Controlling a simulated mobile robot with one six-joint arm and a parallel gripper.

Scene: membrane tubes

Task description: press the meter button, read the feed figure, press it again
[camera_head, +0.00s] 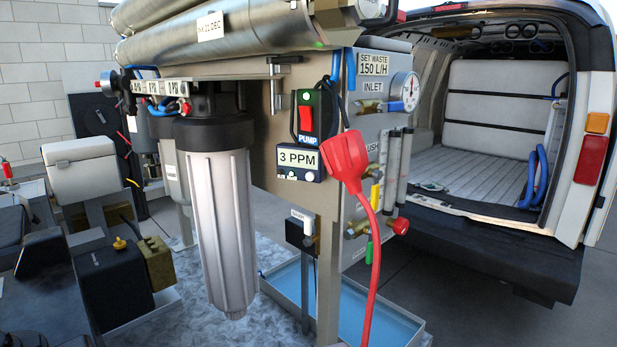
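The meter (300,163) is a small dark box on the front of the beige panel, just below the pump switch. Its display reads "3 PPM". Two small pale round spots show along its lower edge, one on the left (291,174) and one on the right (309,176); I cannot tell for sure which is the button. The meter's face is unobstructed. My gripper is not visible in this view.
A red plug (345,160) with a hanging red cable is close to the meter's right. The red pump switch (305,119) is above it. A white filter housing (222,225) stands to the left. Gauge, valves and flow tubes are at right, before an open van (489,190).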

